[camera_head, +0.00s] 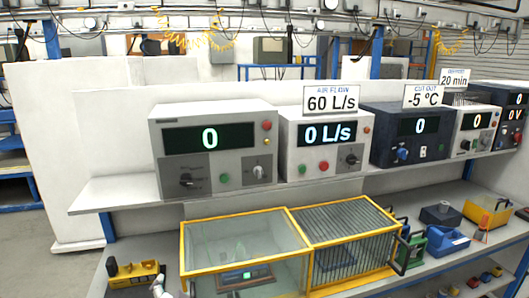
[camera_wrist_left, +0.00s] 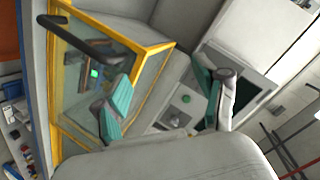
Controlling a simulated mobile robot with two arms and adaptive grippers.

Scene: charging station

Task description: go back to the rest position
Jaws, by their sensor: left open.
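My left gripper (camera_wrist_left: 166,88) shows in the left wrist view, with its two teal-padded fingers spread apart and nothing between them. Behind the fingers are the yellow-framed glass case (camera_wrist_left: 56,100) and a grey panel with a green button and a dark screen. In the head view, the glass case (camera_head: 240,240) stands on the lower bench. A small pale part shows at the bottom edge left of the case; I cannot tell whether it is my gripper. My right gripper is in neither view.
A shelf (camera_head: 120,191) above the bench carries several instrument boxes, including a grey one (camera_head: 212,150) reading 0. A barred yellow cage (camera_head: 345,235) adjoins the glass case. A yellow-and-black device (camera_head: 135,273) sits at the bench's left end. Open floor (camera_head: 60,275) shows at lower left.

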